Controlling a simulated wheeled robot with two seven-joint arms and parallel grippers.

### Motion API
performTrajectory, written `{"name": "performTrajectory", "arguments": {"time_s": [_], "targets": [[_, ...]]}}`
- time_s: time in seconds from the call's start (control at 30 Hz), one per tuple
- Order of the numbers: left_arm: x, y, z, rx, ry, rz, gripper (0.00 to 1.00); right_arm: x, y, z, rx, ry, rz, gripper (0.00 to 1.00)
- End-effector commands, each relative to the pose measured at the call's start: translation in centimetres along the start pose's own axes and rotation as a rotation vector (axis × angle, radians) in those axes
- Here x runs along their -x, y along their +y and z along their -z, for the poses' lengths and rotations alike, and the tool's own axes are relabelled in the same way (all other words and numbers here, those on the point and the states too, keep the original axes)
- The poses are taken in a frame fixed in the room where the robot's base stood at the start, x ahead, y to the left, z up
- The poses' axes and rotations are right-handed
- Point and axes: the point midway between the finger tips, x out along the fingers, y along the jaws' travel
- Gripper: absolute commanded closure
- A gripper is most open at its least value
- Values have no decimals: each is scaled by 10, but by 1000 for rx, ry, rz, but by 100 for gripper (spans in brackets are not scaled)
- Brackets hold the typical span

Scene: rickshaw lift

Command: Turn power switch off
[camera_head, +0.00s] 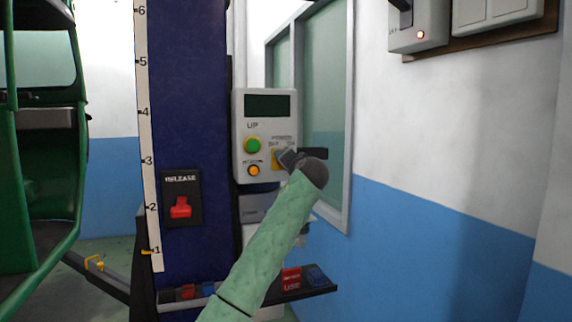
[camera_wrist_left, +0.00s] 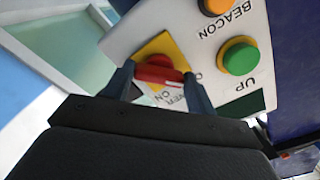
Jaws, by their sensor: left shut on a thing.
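The power switch is a red rotary knob (camera_wrist_left: 158,74) on a yellow plate (camera_wrist_left: 158,46), with partly hidden upside-down lettering ending in "ON" beside it in the left wrist view. It sits at the lower right of the light grey control box (camera_head: 240,108). My left gripper (camera_wrist_left: 160,82) has one finger on each side of the knob and is shut on it. In the head view my left gripper (camera_head: 286,157) covers the knob, and part of the yellow plate (camera_head: 276,160) shows beside it. My right gripper is not in view.
The box also carries a dark display (camera_head: 267,105), a green UP button (camera_head: 252,145) and an orange BEACON button (camera_head: 253,170). A blue column (camera_head: 190,90) with a red RELEASE switch (camera_head: 181,207) stands left. A green vehicle (camera_head: 65,215) is far left. A tray (camera_head: 305,294) juts out below.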

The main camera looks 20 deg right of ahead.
Motion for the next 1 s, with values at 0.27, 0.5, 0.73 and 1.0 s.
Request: {"name": "performTrajectory", "arguments": {"time_s": [0.27, 0.5, 0.73, 1.0], "targets": [[0, 1, 0, 0, -1, -1, 22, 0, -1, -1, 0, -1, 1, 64], [3, 1, 0, 0, 1, -1, 22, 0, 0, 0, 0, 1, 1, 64], [31, 2, 0, 2, 2, -1, 22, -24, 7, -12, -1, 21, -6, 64], [68, 3, -1, 0, 1, -2, 22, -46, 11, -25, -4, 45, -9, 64]]}}
